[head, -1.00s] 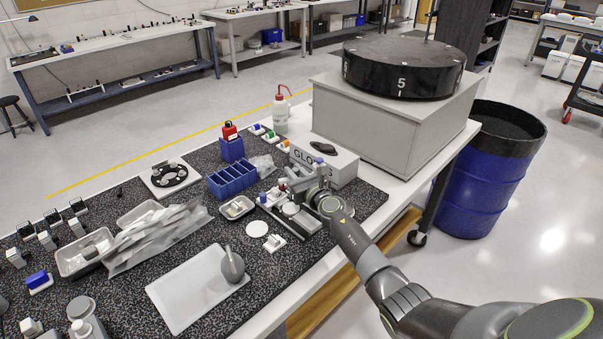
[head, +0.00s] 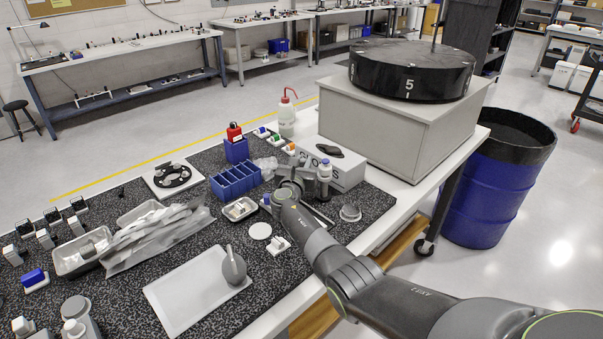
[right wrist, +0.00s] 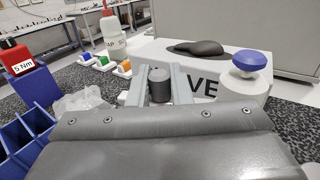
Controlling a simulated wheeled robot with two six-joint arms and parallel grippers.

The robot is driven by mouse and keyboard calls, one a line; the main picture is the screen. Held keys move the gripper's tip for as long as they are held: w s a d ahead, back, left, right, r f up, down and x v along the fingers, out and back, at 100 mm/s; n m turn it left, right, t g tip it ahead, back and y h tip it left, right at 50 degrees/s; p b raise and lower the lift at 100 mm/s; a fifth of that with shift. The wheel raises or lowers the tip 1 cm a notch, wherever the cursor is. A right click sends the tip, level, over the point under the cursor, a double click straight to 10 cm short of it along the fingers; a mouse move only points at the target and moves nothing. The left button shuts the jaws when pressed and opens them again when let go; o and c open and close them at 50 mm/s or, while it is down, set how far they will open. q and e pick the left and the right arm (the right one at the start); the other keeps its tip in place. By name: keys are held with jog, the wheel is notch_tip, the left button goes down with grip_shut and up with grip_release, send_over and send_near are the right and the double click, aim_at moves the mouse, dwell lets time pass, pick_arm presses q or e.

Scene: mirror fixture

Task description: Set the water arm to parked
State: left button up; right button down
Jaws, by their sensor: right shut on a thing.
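In the right wrist view, my right gripper (right wrist: 160,88) is shut on a short dark grey cylinder (right wrist: 160,80), with one light grey finger on each side. I take this cylinder for the grip of the water arm, but the rest of that arm is hidden behind my gripper. A white post with a blue knob (right wrist: 249,62) stands upright to the right, apart from the fingers. In the head view, my right gripper (head: 296,172) is low over the dark mat in front of the glove box, and the blue-knobbed post (head: 324,172) is just right of it. My left gripper is not in view.
The white glove box (head: 345,168) with a black item on top is just behind. A blue bin rack (head: 235,180) and a red-topped blue block (head: 235,145) stand to the left. A large grey box (head: 390,125) fills the back.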

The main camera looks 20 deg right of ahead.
jog(key=shift+w+d+m+g+h+b, duration=0.15)
jog(key=shift+m+g+h+b, duration=0.15)
jog(key=shift+h+b, duration=0.1)
jog(key=c, duration=1.4)
grip_release()
jog(key=v, duration=1.1)
jog(key=shift+p, duration=0.4)
jog(key=shift+s+a, duration=0.35)
jog(key=shift+s, duration=0.05)
jog(key=shift+c, duration=0.2)
